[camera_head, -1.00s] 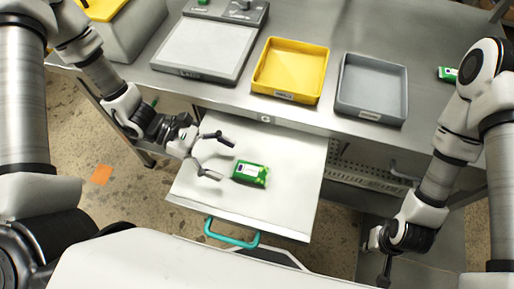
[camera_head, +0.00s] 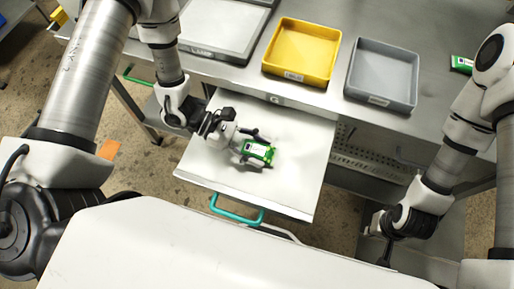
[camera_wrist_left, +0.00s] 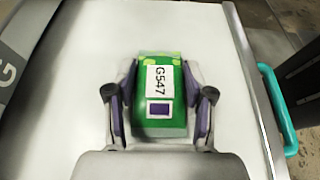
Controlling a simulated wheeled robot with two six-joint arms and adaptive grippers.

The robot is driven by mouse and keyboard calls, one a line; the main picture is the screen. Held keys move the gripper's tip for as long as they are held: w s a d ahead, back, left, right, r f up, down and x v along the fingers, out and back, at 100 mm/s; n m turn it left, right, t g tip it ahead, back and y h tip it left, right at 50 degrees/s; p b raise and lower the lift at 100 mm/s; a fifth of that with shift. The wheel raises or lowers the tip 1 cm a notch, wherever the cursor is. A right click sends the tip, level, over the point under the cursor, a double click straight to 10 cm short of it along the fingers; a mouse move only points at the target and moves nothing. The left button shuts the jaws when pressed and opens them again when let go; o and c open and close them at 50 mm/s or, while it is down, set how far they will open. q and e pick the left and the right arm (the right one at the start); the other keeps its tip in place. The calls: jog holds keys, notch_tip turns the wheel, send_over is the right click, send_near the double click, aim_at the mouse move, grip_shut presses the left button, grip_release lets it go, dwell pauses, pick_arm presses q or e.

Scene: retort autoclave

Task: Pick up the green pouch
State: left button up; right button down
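A green pouch (camera_head: 259,152) with a white label lies on the pale pull-out drawer (camera_head: 215,165). My left gripper (camera_head: 252,147) is low over the drawer with a finger on each side of the pouch. In the left wrist view its purple pads (camera_wrist_left: 160,90) are drawn in along both sides, and their far ends appear to touch it. The pouch appears to rest on the drawer. My right gripper (camera_head: 385,255) hangs at the lower right, away from the drawer; its fingers are hard to make out.
A yellow tray (camera_head: 302,78) and a grey tray (camera_head: 357,91) stand on the steel table behind the drawer. Another green packet (camera_head: 461,63) lies at the table's right. A teal handle (camera_head: 237,209) is on the drawer's front. The drawer around the pouch is clear.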

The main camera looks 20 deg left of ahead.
pick_arm(q)
jog(key=c, duration=0.3)
